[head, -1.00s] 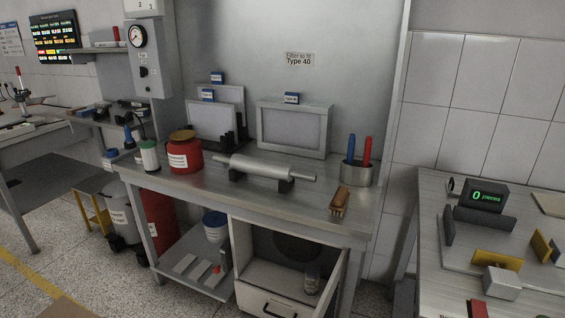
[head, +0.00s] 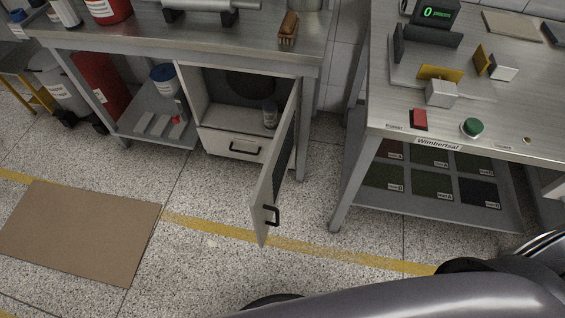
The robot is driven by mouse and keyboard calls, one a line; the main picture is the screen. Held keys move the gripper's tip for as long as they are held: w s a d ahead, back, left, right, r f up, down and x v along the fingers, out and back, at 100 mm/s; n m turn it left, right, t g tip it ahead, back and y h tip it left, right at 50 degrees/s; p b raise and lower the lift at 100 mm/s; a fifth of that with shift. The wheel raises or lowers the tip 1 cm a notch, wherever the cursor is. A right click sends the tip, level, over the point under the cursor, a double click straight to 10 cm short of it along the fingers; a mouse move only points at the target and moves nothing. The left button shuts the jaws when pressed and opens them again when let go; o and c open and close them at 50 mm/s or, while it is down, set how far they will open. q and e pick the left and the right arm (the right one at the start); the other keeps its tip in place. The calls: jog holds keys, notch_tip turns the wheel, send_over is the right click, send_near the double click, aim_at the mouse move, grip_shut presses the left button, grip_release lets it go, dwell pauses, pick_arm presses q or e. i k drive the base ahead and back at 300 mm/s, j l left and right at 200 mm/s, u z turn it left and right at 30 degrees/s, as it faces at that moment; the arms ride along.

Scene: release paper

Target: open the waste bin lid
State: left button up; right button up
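I cannot tell for sure which of these is the waste bin. Their tops are partly hidden by the bench, so I cannot see how any lid stands. Neither of my grippers shows; only smooth dark grey parts of my own body fill the bottom right.
A cabinet door (head: 276,178) under the workbench (head: 240,48) hangs open into the aisle. A second table (head: 400,112) with a lower shelf of dark samples stands at the right. A brown mat (head: 80,232) lies on the floor at the left. The speckled floor between is clear.

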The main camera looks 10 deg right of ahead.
aim_at(44, 61)
jog(key=i+j+u, duration=0.15)
jog(key=j, duration=0.15)
jog(key=i+j+u, duration=0.1)
jog(key=j, duration=0.15)
jog(key=i+j+u, duration=0.65)
jog(key=j+u, duration=0.2)
jog(key=i+j+u, duration=0.25)
jog(key=i+u, duration=0.15)
jog(key=i+j+u, duration=0.1)
jog(key=i+u, duration=0.3)
